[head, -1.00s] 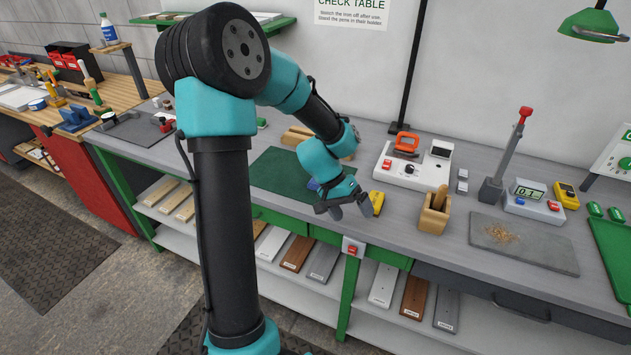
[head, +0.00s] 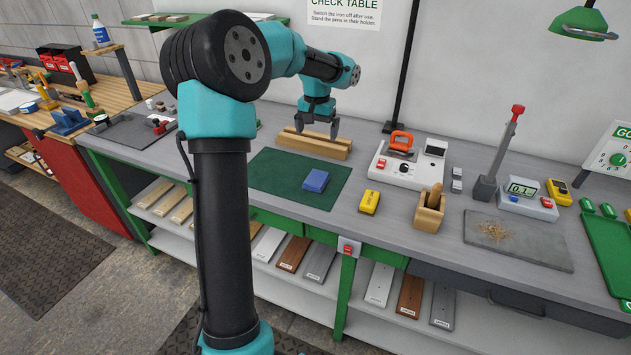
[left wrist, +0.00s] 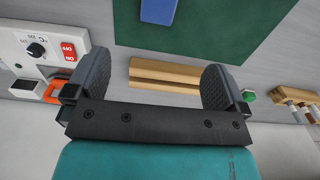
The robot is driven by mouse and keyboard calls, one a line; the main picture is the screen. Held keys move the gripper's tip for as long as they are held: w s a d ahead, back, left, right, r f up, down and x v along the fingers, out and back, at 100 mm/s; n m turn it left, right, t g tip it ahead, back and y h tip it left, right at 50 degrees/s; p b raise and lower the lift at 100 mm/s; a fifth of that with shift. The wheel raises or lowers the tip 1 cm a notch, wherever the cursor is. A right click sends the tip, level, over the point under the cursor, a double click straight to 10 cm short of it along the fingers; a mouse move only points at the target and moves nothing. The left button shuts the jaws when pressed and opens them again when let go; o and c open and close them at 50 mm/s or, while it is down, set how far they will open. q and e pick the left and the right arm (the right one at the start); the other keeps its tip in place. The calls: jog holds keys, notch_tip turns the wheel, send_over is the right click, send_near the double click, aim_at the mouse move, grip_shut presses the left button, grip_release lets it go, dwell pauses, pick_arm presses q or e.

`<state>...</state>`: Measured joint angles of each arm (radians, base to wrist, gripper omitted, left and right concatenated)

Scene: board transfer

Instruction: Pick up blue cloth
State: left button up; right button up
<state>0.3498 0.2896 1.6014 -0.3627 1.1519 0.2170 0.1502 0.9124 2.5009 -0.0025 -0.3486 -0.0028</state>
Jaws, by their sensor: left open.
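The blue cloth (head: 315,181) lies folded on the dark green mat (head: 270,172) on the grey bench, near the mat's right side. It also shows at the top edge of the left wrist view (left wrist: 158,10), partly cut off. My left gripper (head: 316,134) is open and empty. It hangs fingers-down above the wooden block at the back of the mat, behind the cloth and apart from it. In the left wrist view its two dark fingers (left wrist: 152,88) stand wide apart with the wooden block between them. My right gripper is not in view.
The wooden block (head: 325,148) lies behind the mat. A white test unit (head: 398,175) with an orange handle stands right of it. A yellow box (head: 369,202) and a wooden holder (head: 428,216) sit near the front edge. The mat is clear around the cloth.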

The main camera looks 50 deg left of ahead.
pick_arm(q)
send_over(316, 178)
jog(key=f, duration=1.2)
jog(key=shift+w+f, duration=0.15)
jog(key=shift+w, duration=0.05)
jog(key=shift+s+f, duration=0.2)
jog(key=shift+f, duration=2.4)
jog(key=c, duration=1)
